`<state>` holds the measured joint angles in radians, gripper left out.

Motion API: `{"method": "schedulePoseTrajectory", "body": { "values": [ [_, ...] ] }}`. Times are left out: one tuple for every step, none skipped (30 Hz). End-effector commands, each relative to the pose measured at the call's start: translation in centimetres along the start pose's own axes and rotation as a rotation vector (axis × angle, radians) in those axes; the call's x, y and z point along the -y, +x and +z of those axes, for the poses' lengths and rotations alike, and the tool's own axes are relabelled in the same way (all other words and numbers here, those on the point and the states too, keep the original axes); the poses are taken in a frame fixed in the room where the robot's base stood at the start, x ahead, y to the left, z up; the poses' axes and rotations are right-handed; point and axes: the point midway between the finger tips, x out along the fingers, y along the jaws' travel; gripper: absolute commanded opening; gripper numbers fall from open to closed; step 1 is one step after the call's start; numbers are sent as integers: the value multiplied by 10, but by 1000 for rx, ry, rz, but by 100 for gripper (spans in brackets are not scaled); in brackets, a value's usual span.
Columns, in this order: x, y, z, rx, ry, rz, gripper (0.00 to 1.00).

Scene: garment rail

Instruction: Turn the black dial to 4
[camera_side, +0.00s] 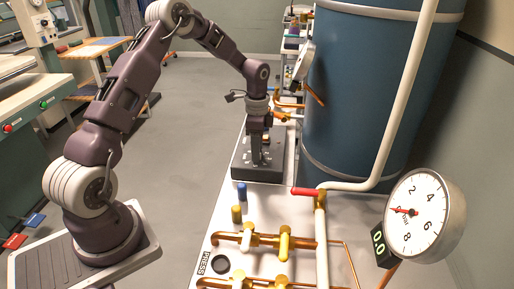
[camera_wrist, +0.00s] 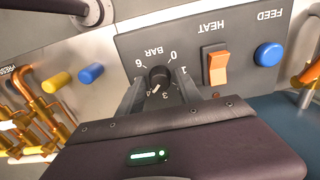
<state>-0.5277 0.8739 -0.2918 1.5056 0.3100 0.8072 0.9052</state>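The black dial (camera_wrist: 160,75) sits on a dark grey control box, ringed by upside-down numbers 0, 1, 3, 4 and 6 and the word BAR. Its white mark points down and slightly left in the wrist view, close to the 4. My gripper (camera_wrist: 160,82) has one finger on each side of the dial, with a visible gap to it on both sides, so it is open. In the side view my gripper (camera_side: 262,160) points down at the control box (camera_side: 258,174) and hides the dial.
An orange HEAT switch (camera_wrist: 215,65) and a blue FEED button (camera_wrist: 268,54) are beside the dial. Yellow (camera_wrist: 57,82) and blue (camera_wrist: 91,73) pegs and copper pipes (camera_side: 250,240) are near the box. A gauge (camera_side: 416,212) and a blue tank (camera_side: 365,90) stand at right.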

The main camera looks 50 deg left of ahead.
Motion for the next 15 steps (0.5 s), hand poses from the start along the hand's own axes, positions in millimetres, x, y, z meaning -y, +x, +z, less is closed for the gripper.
{"method": "schedulePoseTrajectory", "body": {
  "values": [
    [0, 0, 0, 0, 0, 0, 52],
    [0, 0, 0, 0, 0, 0, 52],
    [0, 0, 0, 0, 0, 0, 52],
    [0, 0, 0, 0, 0, 0, 52],
    [0, 0, 0, 0, 0, 0, 52],
    [0, 0, 0, 0, 0, 0, 52],
    [0, 0, 0, 0, 0, 0, 52],
    [0, 0, 0, 0, 0, 0, 52],
    [0, 0, 0, 0, 0, 0, 52],
    [0, -2, 0, 0, 0, 0, 52],
    [0, -4, 0, 0, 0, -1, 52],
    [1, -10, 0, 0, 0, -2, 52],
    [1, -16, 0, 0, 0, -3, 52],
    [1, -23, 0, -1, 0, -4, 52],
    [1, -32, 0, -2, -1, -4, 52]
  ]
}}
